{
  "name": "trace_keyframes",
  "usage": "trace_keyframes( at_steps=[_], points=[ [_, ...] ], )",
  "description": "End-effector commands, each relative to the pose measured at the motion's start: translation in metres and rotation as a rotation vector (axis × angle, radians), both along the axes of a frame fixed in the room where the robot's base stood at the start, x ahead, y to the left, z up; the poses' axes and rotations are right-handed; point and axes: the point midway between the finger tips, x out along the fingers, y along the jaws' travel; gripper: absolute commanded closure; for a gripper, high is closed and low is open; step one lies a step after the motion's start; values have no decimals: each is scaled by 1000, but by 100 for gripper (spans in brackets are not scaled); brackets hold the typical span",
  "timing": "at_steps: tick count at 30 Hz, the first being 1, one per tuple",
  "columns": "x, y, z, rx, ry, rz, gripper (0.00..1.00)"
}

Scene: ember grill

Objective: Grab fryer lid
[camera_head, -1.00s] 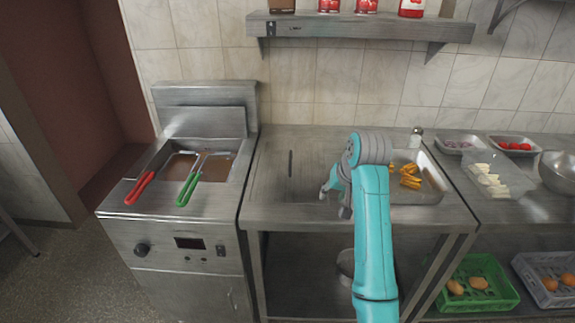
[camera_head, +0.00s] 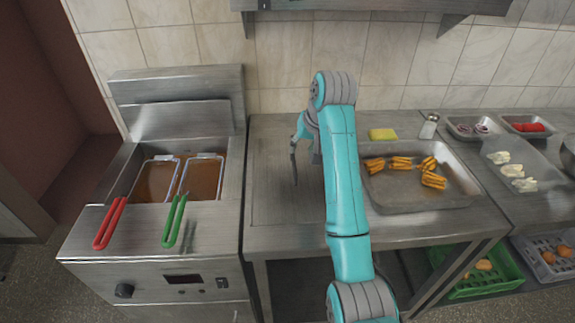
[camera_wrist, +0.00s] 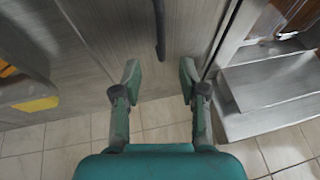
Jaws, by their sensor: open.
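The fryer lid (camera_head: 270,190) appears as a flat steel plate lying on the counter between the fryer and the tray. Its dark bar handle (camera_head: 294,172) is partly visible in the head view, just below my gripper (camera_head: 298,138). In the wrist view the handle (camera_wrist: 159,30) stands at the top middle, in line with the gap between the fingers. My gripper (camera_wrist: 160,80) is open and empty there, with the handle beyond its fingertips and not clearly between them. My arm hides the right part of the lid in the head view.
The fryer (camera_head: 215,235) stands left, with two baskets in oil; their red handle (camera_head: 110,224) and green handle (camera_head: 175,220) stick out forward. Right of my arm are a metal tray (camera_head: 420,203) with fried food, a yellow sponge (camera_head: 383,134) and a shaker (camera_head: 429,126).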

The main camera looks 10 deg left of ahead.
Motion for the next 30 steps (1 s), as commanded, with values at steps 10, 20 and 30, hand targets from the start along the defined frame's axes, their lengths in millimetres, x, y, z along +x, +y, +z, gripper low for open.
trace_keyframes(
  at_steps=[10,20,30],
  points=[
    [14,13,-42,-1,3,1,58],
    [26,22,-69,-2,4,0,58],
    [35,30,-92,-1,1,0,58]
  ],
)
